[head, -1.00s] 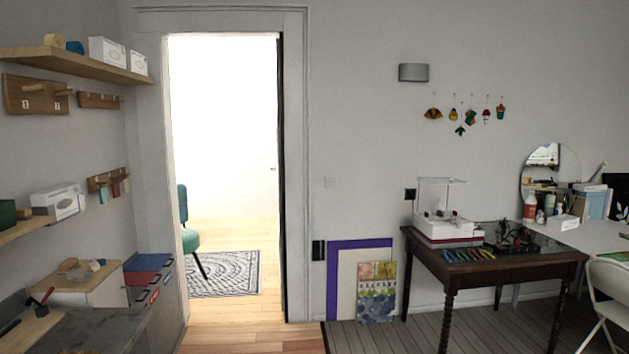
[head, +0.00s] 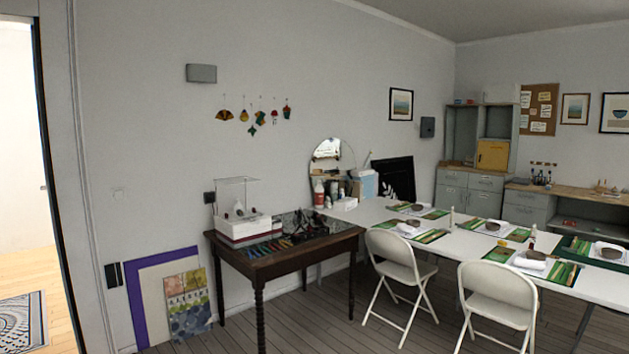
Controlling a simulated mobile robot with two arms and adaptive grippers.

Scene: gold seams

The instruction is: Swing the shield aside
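A clear shield (head: 236,181) stands over a small white machine with a red band (head: 243,228). The machine sits at the left end of a dark wooden table (head: 282,262) against the wall. The shield looks like a thin transparent panel with a flat top edge; its hinge is too small to make out. Neither of my grippers shows in the head view, and I am some distance from the table.
Tools with coloured handles (head: 268,247) lie on the dark table. White folding chairs (head: 398,270) stand by a long white table (head: 460,240) at the right. Framed panels (head: 165,295) lean on the wall left of the dark table. Floor before it is open.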

